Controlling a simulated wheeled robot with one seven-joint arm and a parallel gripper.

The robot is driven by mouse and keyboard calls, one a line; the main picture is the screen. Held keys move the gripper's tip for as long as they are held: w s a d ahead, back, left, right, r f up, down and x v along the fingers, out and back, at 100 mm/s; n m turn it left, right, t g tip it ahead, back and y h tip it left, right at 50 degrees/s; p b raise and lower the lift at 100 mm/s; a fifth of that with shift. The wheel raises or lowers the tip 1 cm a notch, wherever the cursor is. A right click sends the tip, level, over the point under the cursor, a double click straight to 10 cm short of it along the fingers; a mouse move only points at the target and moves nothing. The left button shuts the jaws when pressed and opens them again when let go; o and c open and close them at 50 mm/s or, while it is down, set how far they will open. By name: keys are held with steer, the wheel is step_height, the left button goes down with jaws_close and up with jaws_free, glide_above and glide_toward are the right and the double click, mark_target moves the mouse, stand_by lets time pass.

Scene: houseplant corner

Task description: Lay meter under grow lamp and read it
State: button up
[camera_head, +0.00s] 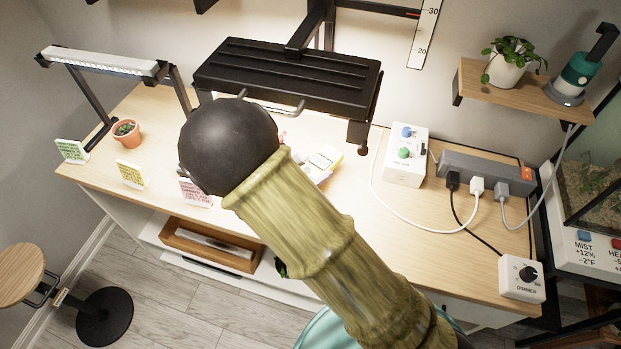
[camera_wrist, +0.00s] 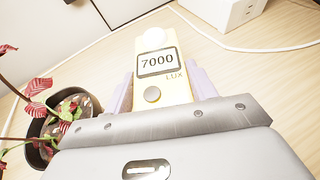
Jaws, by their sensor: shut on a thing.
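The light meter (camera_wrist: 165,70) is pale yellow, and its display reads 7000 LUX in the wrist view. My gripper (camera_wrist: 160,88) is shut on it, with a pale purple finger on each side. In the head view the meter (camera_head: 322,163) shows near the bright patch below a wide black lamp (camera_head: 290,75); my arm partly hides it. Whether the meter touches the tabletop is unclear. A second, slim white lamp (camera_head: 105,60) stands at the left over a small potted plant (camera_head: 126,130).
A red-leaved plant (camera_wrist: 72,108) in a dark pot is close to the left of my gripper. A white box with knobs (camera_head: 404,155), a power strip (camera_head: 485,172), cables and a dimmer (camera_head: 522,278) occupy the right. Small cards (camera_head: 131,174) line the front edge.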

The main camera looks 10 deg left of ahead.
steer(key=shift+f, duration=0.2)
steer(key=shift+f, duration=1.85)
steer(key=shift+f, duration=0.15)
steer(key=o, duration=1.1)
steer(key=shift+c, duration=0.2)
